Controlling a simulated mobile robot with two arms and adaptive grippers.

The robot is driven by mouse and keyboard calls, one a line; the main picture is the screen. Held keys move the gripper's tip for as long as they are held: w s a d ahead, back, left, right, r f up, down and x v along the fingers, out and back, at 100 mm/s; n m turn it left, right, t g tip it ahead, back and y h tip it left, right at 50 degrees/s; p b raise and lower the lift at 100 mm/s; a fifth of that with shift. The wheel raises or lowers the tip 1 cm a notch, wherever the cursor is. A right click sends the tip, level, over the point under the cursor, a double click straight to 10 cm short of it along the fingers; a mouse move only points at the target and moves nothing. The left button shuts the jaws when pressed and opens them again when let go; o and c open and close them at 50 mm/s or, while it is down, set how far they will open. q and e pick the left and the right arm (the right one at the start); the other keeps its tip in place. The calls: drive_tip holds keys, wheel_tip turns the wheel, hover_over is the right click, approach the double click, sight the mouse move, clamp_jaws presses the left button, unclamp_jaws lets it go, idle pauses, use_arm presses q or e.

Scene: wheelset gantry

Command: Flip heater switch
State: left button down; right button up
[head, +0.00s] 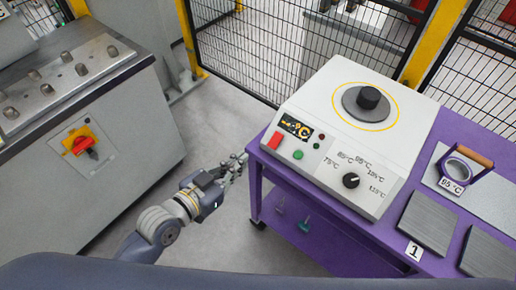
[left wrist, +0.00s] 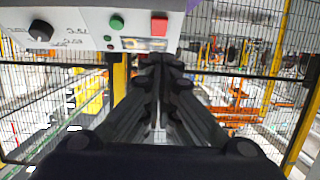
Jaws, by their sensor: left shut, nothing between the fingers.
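The white heater (head: 355,125) stands on a purple table, with a dark round piece (head: 368,98) inside a yellow ring on top. Its front panel carries a red switch (head: 275,140), a green button (head: 298,155), a lit display (head: 296,127) and a black knob (head: 351,180) with temperature marks. My left gripper (head: 240,160) is shut and empty, just left of the red switch and apart from it. In the left wrist view the panel appears upside down, with the red switch (left wrist: 159,25) above my shut fingertips (left wrist: 161,62). My right gripper is not in view.
The purple table (head: 340,215) also holds a ring with a wooden handle (head: 468,165) and grey plates (head: 428,220). A grey cabinet with a red rotary switch (head: 83,143) stands at left. Wire fencing (head: 300,45) closes the back.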

use_arm(q)
drive_tip(key=shift+s+d+r, duration=0.15)
drive_tip(key=shift+s+r, duration=0.05)
drive_tip(key=shift+r, duration=0.5)
drive_tip(key=p, duration=0.2)
approach(279, 136)
wheel_tip(279, 136, up, 2)
drive_tip(key=w+d, duration=0.1)
drive_tip(key=w, duration=0.1)
drive_tip(key=shift+w+d+f, duration=0.25)
drive_tip(key=shift+f, duration=0.3)
drive_tip(key=shift+w+d+f, duration=0.25)
drive_tip(key=shift+f, duration=0.25)
drive_tip(key=shift+w+d+f, duration=0.25)
drive_tip(key=shift+f, duration=0.3)
